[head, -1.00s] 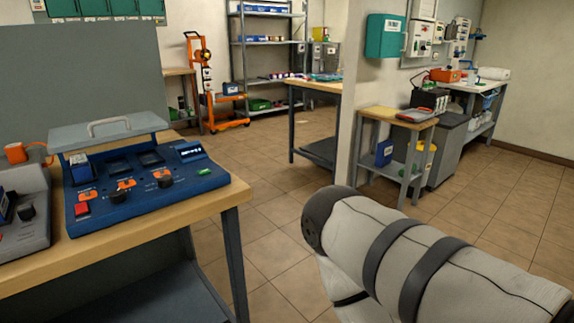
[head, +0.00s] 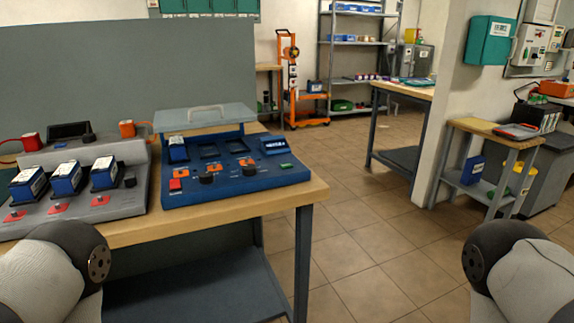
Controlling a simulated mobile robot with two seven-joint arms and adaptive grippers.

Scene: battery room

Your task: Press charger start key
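The blue charger (head: 235,180) stands near the right end of the wooden bench in the head view. Its grey lid (head: 205,117) with a handle is raised at the back. On its sloped front are a red key (head: 176,185) at the left, black knobs, a small green key (head: 285,166) at the right and a lit display (head: 274,146). I cannot read which key is marked start. One blue battery (head: 179,149) sits in its left bay; the other bays look empty. Parts of both my arms show at the lower corners, away from the charger; neither gripper is in view.
A grey unit (head: 125,150) with several blue batteries stands left of the charger on the bench (head: 310,188). A grey partition rises behind. Open tiled floor (head: 350,235) lies right of the bench. A small side table (head: 488,128) stands by the wall at the right.

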